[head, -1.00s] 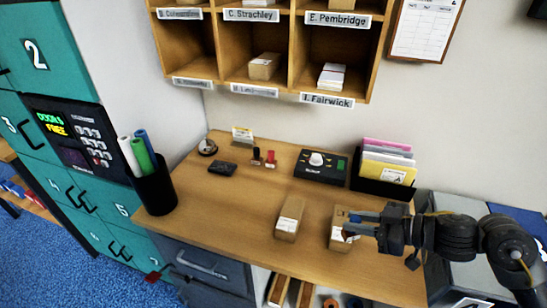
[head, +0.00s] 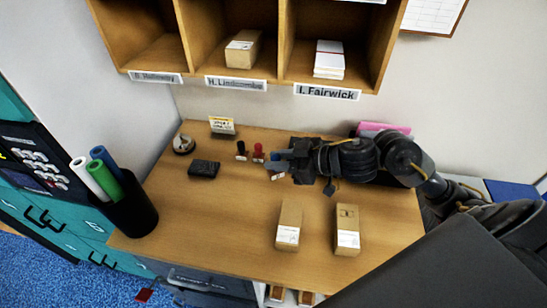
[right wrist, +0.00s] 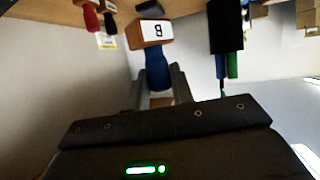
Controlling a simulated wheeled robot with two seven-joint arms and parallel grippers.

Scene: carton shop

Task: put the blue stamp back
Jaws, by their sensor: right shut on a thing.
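My right gripper (head: 277,163) is at the back of the desk, just right of the red stamp (head: 258,153) and the black stamp (head: 241,150). In the right wrist view, the gripper (right wrist: 159,82) is shut on the blue handle of the blue stamp (right wrist: 156,68). Its wooden block, marked with a letter, points away from the fingers toward the desk top. I cannot tell whether the block touches the desk. The red stamp (right wrist: 91,18) and black stamp (right wrist: 111,22) also show in that view. My left gripper is not in view.
Two small cartons, left (head: 289,226) and right (head: 347,230), stand at the front of the desk (head: 215,225). Pigeonholes hang above. The middle of the desk is clear.

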